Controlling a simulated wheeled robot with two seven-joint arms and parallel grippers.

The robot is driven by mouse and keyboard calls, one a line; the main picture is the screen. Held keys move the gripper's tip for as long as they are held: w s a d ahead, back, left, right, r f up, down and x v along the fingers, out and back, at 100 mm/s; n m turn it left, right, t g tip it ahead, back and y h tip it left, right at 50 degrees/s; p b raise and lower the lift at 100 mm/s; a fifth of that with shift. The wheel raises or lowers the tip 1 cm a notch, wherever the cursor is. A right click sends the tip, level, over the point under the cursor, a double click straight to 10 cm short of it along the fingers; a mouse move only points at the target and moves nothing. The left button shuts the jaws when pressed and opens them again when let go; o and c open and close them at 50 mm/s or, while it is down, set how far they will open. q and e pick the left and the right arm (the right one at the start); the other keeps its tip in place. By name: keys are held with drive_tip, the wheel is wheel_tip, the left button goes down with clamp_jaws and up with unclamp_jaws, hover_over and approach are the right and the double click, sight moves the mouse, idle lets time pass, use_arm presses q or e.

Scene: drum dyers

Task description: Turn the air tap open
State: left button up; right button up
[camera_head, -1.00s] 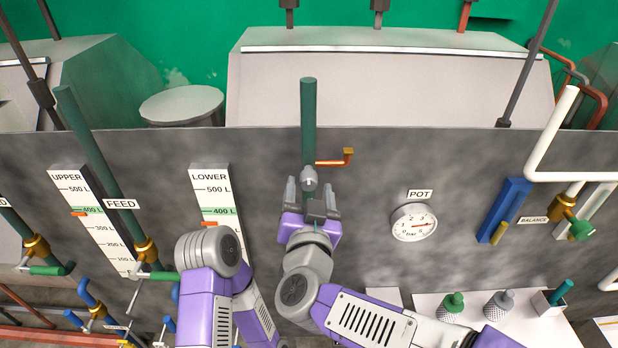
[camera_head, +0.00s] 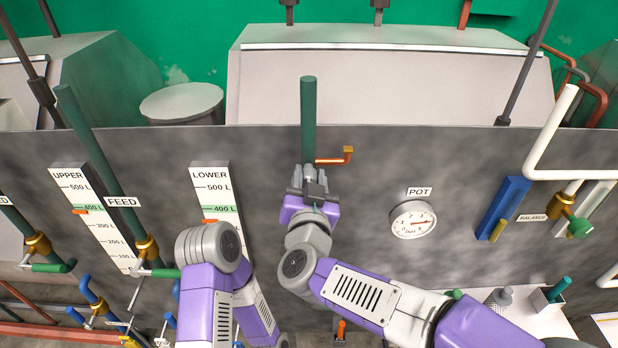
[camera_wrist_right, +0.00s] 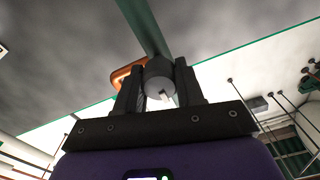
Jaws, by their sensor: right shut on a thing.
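A green vertical pipe (camera_head: 308,115) comes down the grey panel in the middle of the head view. A grey round fitting (camera_head: 309,172) sits at its lower end and appears to be the tap. An orange bent lever or pipe (camera_head: 334,159) sticks out to the right beside it. My right gripper (camera_head: 311,183) is shut on the grey fitting, which shows between both fingers in the right wrist view (camera_wrist_right: 160,76). The fingers partly hide the fitting in the head view. My left gripper is not in view; only the left arm shows.
The LOWER scale (camera_head: 217,190) stands left of the gripper, and the round POT gauge (camera_head: 413,219) to the right. A blue bar (camera_head: 502,208) is further right. A white shelf (camera_head: 525,318) with bottles is at lower right. The panel beside the gripper is clear.

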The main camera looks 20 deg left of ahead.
idle(0.3)
drive_tip(key=m+b, duration=0.3)
drive_tip(key=m, duration=0.1)
drive_tip(key=shift+d, duration=0.1)
drive_tip(key=m+b, duration=0.3)
drive_tip(key=m, duration=0.2)
drive_tip(key=shift+w+r+m+b, duration=0.1)
drive_tip(key=shift+m+b, duration=0.25)
drive_tip(key=shift+m, duration=0.05)
idle(0.4)
drive_tip(key=o, duration=0.9)
drive_tip(key=shift+o, duration=0.7)
drive_tip(key=v, duration=0.7)
drive_tip(key=shift+s+b, duration=0.35)
drive_tip(key=shift+b, duration=0.1)
